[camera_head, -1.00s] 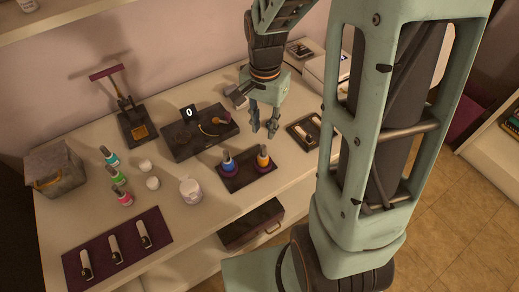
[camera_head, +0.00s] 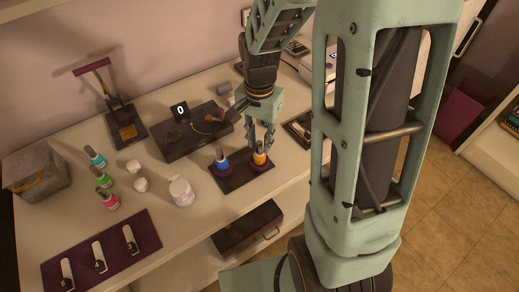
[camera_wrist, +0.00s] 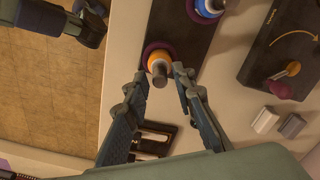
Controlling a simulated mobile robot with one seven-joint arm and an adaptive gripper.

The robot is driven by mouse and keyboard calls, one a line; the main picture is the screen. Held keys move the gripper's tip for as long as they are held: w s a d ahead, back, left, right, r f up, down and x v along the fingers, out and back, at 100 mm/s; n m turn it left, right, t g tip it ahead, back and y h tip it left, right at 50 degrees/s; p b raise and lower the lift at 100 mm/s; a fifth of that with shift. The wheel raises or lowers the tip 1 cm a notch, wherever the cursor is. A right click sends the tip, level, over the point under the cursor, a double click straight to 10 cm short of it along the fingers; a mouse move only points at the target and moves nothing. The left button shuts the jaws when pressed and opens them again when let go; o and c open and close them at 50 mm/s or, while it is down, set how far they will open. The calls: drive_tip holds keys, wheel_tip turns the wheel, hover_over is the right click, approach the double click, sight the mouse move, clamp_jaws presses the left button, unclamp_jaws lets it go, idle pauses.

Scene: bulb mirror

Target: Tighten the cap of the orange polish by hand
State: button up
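The orange polish (camera_head: 259,158) stands upright in a round dark ring on the right part of a small dark mat (camera_head: 238,178). Its grey cap (camera_wrist: 159,74) points towards the camera in the wrist view, where the orange body (camera_wrist: 158,62) shows around it. The blue polish (camera_head: 222,160) stands in a ring to its left on the same mat. My gripper (camera_wrist: 158,75) is open. Its fingertips are just at the two sides of the orange polish's cap, with gaps visible in the wrist view. In the head view the fingers (camera_head: 262,135) are just above and behind the bottle.
A dark station with a 0 display (camera_head: 181,110) stands behind the mat. Cyan, green and pink bottles (camera_head: 107,199), white jars (camera_head: 181,192) and a swatch mat (camera_head: 100,250) lie to the left. A dark tray (camera_head: 299,130) is close on the right. An open drawer (camera_head: 247,229) juts out below.

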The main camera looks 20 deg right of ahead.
clamp_jaws()
drive_tip(key=m, duration=0.5)
drive_tip(key=shift+m, duration=0.8)
drive_tip(key=m+p, duration=0.1)
drive_tip(key=m, duration=0.2)
drive_tip(key=shift+m, duration=0.3)
